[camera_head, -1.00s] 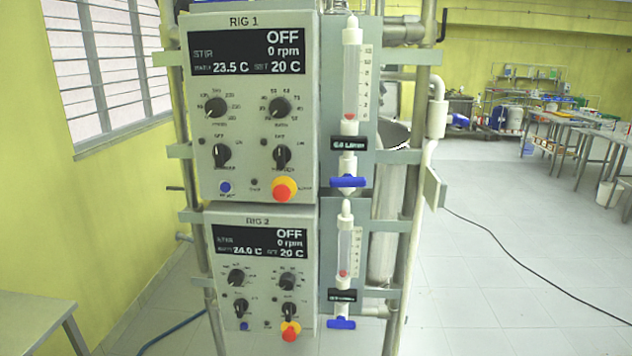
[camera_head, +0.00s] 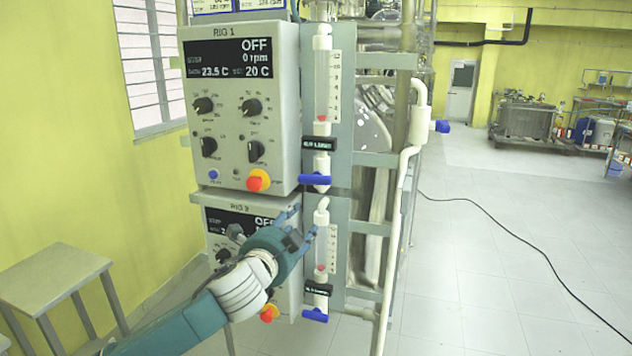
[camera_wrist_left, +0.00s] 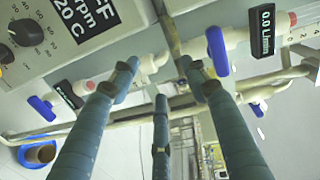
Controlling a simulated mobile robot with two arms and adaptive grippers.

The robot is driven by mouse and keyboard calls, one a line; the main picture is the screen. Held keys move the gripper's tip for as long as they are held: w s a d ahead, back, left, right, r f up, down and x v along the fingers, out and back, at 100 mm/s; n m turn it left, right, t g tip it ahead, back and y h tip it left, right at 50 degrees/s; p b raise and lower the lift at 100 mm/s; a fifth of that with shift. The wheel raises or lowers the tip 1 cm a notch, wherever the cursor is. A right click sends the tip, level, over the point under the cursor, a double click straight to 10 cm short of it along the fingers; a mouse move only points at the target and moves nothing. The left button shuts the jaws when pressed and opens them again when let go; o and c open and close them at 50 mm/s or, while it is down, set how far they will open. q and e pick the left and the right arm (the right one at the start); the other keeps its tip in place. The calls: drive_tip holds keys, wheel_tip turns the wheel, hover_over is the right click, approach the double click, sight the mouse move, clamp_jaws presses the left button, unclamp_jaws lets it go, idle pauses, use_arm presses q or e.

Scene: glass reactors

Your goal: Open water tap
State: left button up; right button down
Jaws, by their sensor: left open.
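My left gripper (camera_head: 304,222) is open and empty in front of the Rig 2 panel, just below the upper blue tap handle (camera_head: 315,180). That handle is horizontal under the Rig 1 flowmeter (camera_head: 322,90). A lower blue handle (camera_head: 315,315) sits under the second flowmeter (camera_head: 326,240). In the left wrist view, the gripper's fingers (camera_wrist_left: 160,80) are spread, with a blue handle (camera_wrist_left: 217,50) close to the right fingertip. Another blue handle (camera_wrist_left: 42,107) is at the left. I cannot tell which tap is the water tap. The right gripper is out of view.
The Rig 1 control box (camera_head: 240,110) stands left of the flowmeters, and my arm covers part of the Rig 2 box (camera_head: 225,215). A white pipe (camera_head: 400,200) with a blue handle (camera_head: 440,126) runs at the right. A grey table (camera_head: 50,280) is at left; floor at right is mostly clear.

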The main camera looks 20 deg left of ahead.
use_arm(q)
drive_tip(key=m+t, duration=0.1)
drive_tip(key=m, duration=0.1)
approach(313, 183)
drive_tip(key=shift+h, duration=0.3)
drive_tip(key=w+p, duration=0.3)
drive_tip(key=w, duration=0.7)
drive_tip(key=shift+w+f, duration=0.1)
drive_tip(key=shift+w, duration=0.05)
drive_tip(key=shift+w+p, duration=0.3)
drive_tip(key=shift+w, duration=0.15)
drive_tip(key=shift+f, duration=0.1)
drive_tip(key=c, duration=1.1)
drive_tip(key=shift+n, duration=0.3)
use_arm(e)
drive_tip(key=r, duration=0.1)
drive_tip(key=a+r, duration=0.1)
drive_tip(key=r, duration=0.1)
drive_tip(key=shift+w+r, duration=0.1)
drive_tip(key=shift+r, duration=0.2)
